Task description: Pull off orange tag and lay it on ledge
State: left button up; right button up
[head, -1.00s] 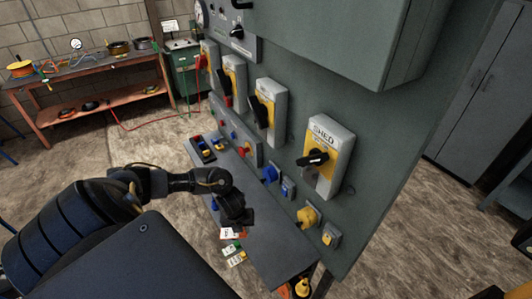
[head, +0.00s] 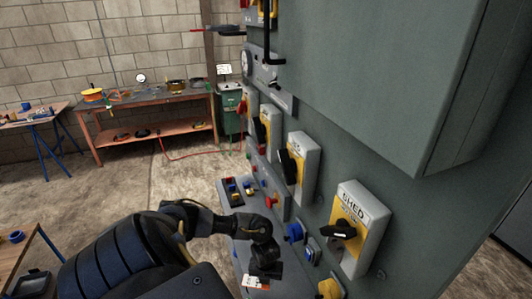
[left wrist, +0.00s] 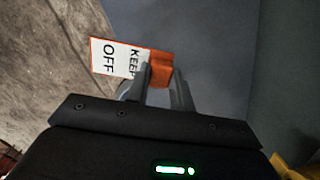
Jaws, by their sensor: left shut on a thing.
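The orange tag (left wrist: 116,58) has a white face reading "KEEP OFF" and an orange border. My left gripper (left wrist: 155,82) is shut on its orange end, with the rest of the tag sticking out to the left of the fingers. In the head view the tag (head: 256,282) shows small below my left gripper (head: 264,272), near the bottom edge. The grey ledge (head: 238,258) runs along the foot of the panel, beneath and beside the gripper. I cannot tell if the tag touches it. My right gripper is not in view.
The panel carries several yellow-faced rotary switches, one marked "SHED" (head: 358,230). Blue sockets (head: 294,232) sit below them. A tray of small coloured parts (head: 240,190) lies on the ledge's far end. A grey cabinet (head: 400,70) overhangs at upper right.

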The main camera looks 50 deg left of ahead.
pick_arm(q)
notch_tip(320, 180, down, 4)
jog(key=b, duration=0.3)
jog(key=shift+s, duration=0.1)
jog(key=shift+f+b, duration=0.55)
jog(key=shift+b, duration=0.2)
jog(key=shift+f, duration=0.15)
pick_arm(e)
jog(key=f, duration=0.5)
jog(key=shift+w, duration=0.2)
pick_arm(q)
jog(key=shift+f+b, duration=0.5)
jog(key=shift+b, duration=0.05)
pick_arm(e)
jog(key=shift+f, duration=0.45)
pick_arm(q)
jog(key=o, duration=1)
jog(key=shift+o, duration=0.2)
